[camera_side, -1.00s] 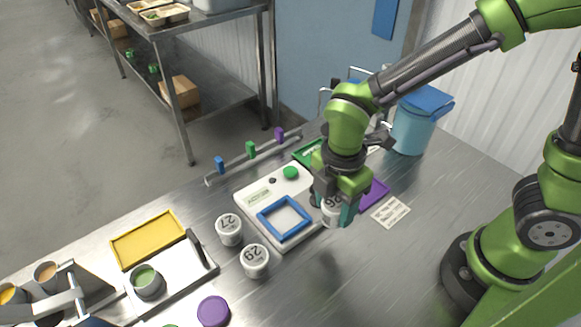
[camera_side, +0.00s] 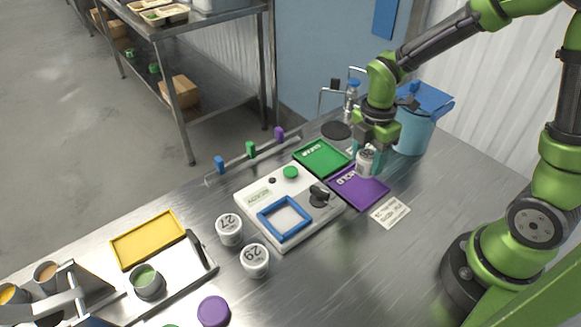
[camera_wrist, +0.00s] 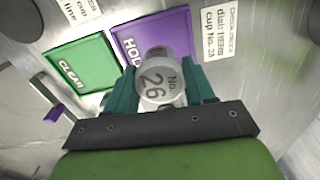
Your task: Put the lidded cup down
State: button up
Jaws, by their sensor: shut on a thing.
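The lidded cup (camera_side: 365,160) is small and white, and its lid reads "No. 26" in the wrist view (camera_wrist: 155,84). My gripper (camera_side: 368,157) is shut on it, with a teal finger on each side. In the side view the cup is around the border between the green tray (camera_side: 318,159) and the purple tray (camera_side: 350,195). In the wrist view it overlaps the lower part of the purple tray (camera_wrist: 180,25), marked "HOLD", beside the green tray marked "CLEAR" (camera_wrist: 72,50). I cannot tell whether the cup's base touches anything.
The white device (camera_side: 262,192) with a blue square frame stands left of the trays. Cups 27 (camera_side: 229,230) and 29 (camera_side: 255,261) stand in front of it. A printed card (camera_side: 390,212) lies right of the purple tray. A teal bin (camera_side: 412,132) stands behind. The front right table is clear.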

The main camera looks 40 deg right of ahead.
jog(key=shift+w+r+n, duration=0.1)
jog(key=shift+w+n, duration=0.2)
jog(key=shift+n, duration=0.1)
jog(key=w, duration=0.5)
jog(key=w+f, duration=0.1)
jog(key=w, duration=0.9)
jog(key=shift+w+a+f, duration=0.25)
jog(key=shift+w+a, duration=0.05)
jog(key=shift+w, duration=0.05)
jog(key=shift+f, duration=1.75)
jog(key=shift+f, duration=0.1)
jog(key=o, duration=1.1)
jog(key=shift+c, duration=0.2)
